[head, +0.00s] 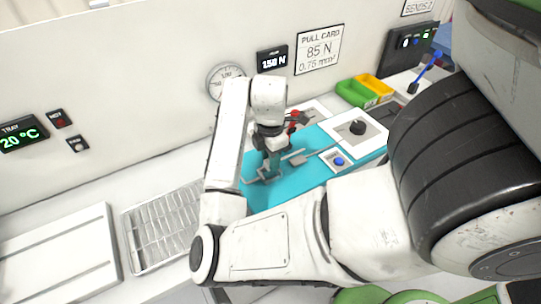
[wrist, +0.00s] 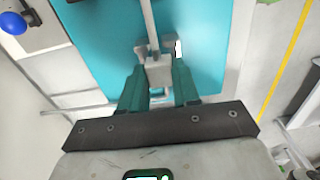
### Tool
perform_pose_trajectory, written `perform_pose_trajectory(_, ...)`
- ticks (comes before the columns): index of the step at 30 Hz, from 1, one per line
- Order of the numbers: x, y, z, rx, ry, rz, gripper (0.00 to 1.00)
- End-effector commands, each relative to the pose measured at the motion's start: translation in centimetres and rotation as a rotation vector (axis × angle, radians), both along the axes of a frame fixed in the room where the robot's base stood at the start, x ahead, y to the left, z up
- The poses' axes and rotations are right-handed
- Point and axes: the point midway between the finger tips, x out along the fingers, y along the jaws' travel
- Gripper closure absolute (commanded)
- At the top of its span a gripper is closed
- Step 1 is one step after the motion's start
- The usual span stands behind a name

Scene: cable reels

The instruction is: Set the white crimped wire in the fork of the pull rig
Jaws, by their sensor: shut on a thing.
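My gripper (wrist: 159,72) is shut, its two teal fingers on either side of a grey block (wrist: 158,72). A pale straight rod (wrist: 150,22) runs from the block toward the top of the wrist view; I take rod and block to be the white crimped wire. Two short grey prongs, apparently the fork (wrist: 140,47), stand on either side of the rod, just beyond the block. I cannot tell how deep the rod sits between them. In the head view my gripper (head: 270,172) is low over the teal pull rig bed (head: 262,196), and the wire is largely hidden.
A blue button (head: 338,161) and a black knob (head: 357,128) lie right of the gripper. Green and yellow bins (head: 356,94) stand farther back. A wire-mesh tray (head: 165,225) and white board (head: 60,255) lie left. A gauge (head: 225,80) hangs on the wall behind.

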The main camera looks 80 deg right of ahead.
Motion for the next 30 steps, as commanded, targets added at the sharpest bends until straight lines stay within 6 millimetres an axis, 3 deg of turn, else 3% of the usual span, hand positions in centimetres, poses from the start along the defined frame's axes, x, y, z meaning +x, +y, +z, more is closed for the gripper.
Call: perform_pose_trajectory(30,0.0,0.0,-1.7,0.0,0.0,0.001,1.0)
